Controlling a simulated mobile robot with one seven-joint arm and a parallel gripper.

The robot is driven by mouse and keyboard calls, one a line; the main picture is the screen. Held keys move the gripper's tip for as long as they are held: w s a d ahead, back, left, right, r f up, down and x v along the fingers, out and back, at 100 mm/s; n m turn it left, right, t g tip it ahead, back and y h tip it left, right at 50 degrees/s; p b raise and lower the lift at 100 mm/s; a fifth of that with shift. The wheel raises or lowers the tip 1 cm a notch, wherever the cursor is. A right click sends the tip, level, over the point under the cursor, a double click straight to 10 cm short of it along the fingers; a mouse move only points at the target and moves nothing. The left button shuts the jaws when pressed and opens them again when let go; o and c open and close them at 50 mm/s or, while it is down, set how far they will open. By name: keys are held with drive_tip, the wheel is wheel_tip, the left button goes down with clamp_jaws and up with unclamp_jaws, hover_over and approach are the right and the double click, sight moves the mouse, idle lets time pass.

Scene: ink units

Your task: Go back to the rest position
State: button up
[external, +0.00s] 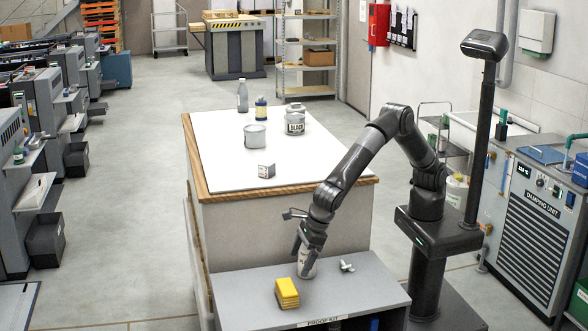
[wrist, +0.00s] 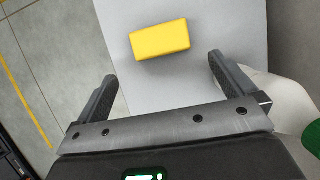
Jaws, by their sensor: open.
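My gripper (external: 308,246) is low over the grey shelf (external: 375,289) in front of the white-topped table. In the wrist view its two fingers (wrist: 162,70) are wide apart with nothing held between them. A yellow block (external: 287,293) lies on the shelf, and in the wrist view (wrist: 160,40) it is ahead of the fingertips. A pale container (external: 307,268) stands on the shelf close by my gripper, partly hidden by it. In the wrist view a white rounded thing with green (wrist: 292,98) is outside the right finger; I cannot tell if they touch.
A small white winged part (external: 347,266) lies on the shelf to the right. The table (external: 215,160) holds a grey bottle (external: 242,96), a dark blue bottle (external: 261,108), a tin labelled BLACK (external: 295,120), a grey can (external: 255,136) and a small box (external: 266,171).

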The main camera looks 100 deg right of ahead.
idle(0.3)
